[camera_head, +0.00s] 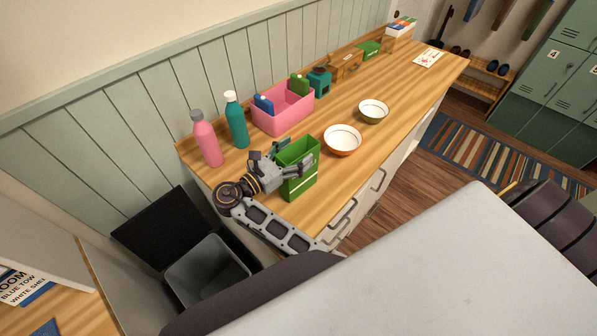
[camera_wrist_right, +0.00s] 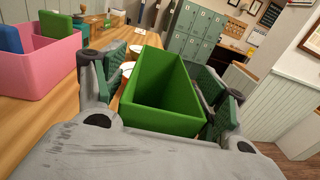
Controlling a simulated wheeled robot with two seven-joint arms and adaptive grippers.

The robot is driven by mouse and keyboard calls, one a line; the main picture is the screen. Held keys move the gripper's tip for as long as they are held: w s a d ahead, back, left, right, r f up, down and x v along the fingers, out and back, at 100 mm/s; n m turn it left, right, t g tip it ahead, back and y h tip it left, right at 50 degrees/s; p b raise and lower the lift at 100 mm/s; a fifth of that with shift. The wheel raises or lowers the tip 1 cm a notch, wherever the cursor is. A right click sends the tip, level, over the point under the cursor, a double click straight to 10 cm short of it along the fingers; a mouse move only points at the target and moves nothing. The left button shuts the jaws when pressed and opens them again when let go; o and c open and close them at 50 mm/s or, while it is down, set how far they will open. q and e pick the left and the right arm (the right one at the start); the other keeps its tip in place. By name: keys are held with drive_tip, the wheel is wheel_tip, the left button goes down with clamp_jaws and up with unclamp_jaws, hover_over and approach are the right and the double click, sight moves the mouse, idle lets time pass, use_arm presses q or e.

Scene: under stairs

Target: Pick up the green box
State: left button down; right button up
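The green box (camera_head: 301,182) is an open-topped, upright container with a pale stripe, near the close end of the wooden counter. My right gripper (camera_head: 291,158) is at the box, with a finger on either side of its upper part. In the right wrist view the box (camera_wrist_right: 163,112) lies between the two padded fingers (camera_wrist_right: 160,95), its inside empty. A gap shows between the left finger and the box, so the gripper looks open around it. Contact on the right side is hard to tell. My left gripper is not in view.
A pink bin (camera_head: 284,116) with several items, a pink bottle (camera_head: 207,142) and a teal bottle (camera_head: 237,125) stand behind the box. Two bowls (camera_head: 342,141) (camera_head: 373,111) sit to its right. A grey waste bin (camera_head: 207,273) stands below the counter's near end.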

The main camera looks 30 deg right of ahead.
drive_tip(key=c, duration=1.2)
drive_tip(key=shift+r, duration=0.3)
drive_tip(key=shift+c, duration=0.2)
wheel_tip(320, 180, up, 9)
drive_tip(key=b, duration=0.1)
drive_tip(key=shift+r, duration=0.15)
idle(0.3)
drive_tip(key=shift+r, duration=0.1)
idle(0.5)
drive_tip(key=o, duration=0.8)
clamp_jaws()
